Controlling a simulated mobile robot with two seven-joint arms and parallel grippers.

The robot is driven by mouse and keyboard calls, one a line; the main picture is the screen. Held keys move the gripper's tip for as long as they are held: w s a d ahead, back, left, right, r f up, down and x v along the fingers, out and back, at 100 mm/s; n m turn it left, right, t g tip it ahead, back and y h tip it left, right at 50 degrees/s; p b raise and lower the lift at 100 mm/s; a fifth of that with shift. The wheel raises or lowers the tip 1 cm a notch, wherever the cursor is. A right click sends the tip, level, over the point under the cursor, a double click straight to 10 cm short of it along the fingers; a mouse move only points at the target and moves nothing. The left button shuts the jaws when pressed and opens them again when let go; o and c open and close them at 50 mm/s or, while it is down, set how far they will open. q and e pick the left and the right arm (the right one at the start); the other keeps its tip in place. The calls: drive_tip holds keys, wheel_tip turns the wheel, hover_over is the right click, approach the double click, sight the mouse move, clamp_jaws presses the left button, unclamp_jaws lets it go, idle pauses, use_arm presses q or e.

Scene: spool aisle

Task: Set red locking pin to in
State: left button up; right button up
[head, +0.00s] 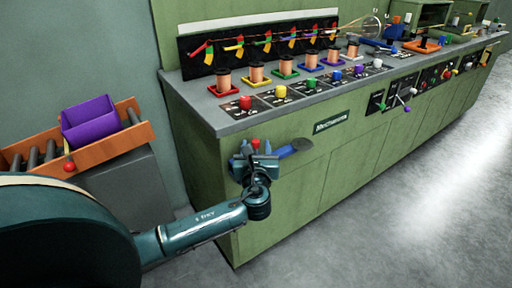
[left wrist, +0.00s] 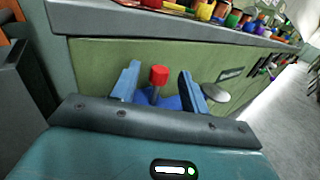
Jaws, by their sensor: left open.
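The red locking pin (head: 256,142) has a red cap and stands out at the near left end of the green cabinet's front. In the left wrist view the red cap (left wrist: 158,75) sits on a thin dark shaft above a blue part (left wrist: 172,102). My left gripper (head: 256,152) is open, its two blue-grey fingers on either side of the pin. In the left wrist view the fingers (left wrist: 160,86) show a gap on both sides of the cap. The pin's lower end is hidden behind the gripper. My right gripper is not in view.
At left, an orange roller rack (head: 100,158) holds a purple bin (head: 90,122). The floor at right is clear.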

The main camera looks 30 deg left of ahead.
use_arm(q)
drive_tip(key=shift+w+a, duration=0.35)
drive_tip(key=shift+w, duration=0.15)
clamp_jaws()
idle(0.3)
